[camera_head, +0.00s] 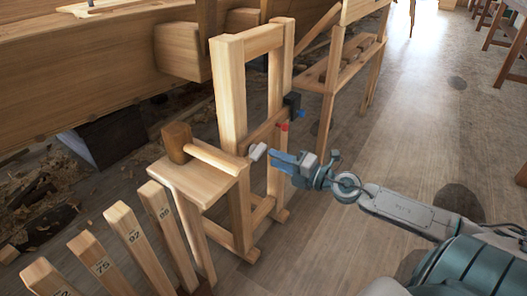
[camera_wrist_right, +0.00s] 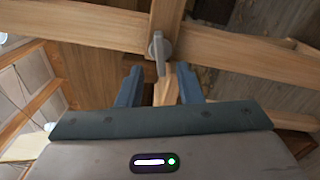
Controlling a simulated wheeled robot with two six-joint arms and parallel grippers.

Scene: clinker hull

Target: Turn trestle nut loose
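The wooden trestle (camera_head: 232,95) stands upright beside the hull. A small pale grey nut (camera_head: 257,151) shows at its crossbar, facing my right arm. In the right wrist view, the nut (camera_wrist_right: 157,48) is a grey round boss with a narrow lever pointing toward my gripper. My right gripper (camera_head: 277,158) is just to the right of the nut. In the wrist view its two blue-grey fingers (camera_wrist_right: 160,88) are apart, with the lever's tip near the gap between them. I cannot tell whether they touch it. My left gripper is not in view.
A wooden mallet (camera_head: 178,142) lies on a small stand (camera_head: 195,182) left of the trestle. A black block (camera_head: 292,103) with red and blue bits sits on the trestle. Numbered wooden posts (camera_head: 128,235) stand at lower left.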

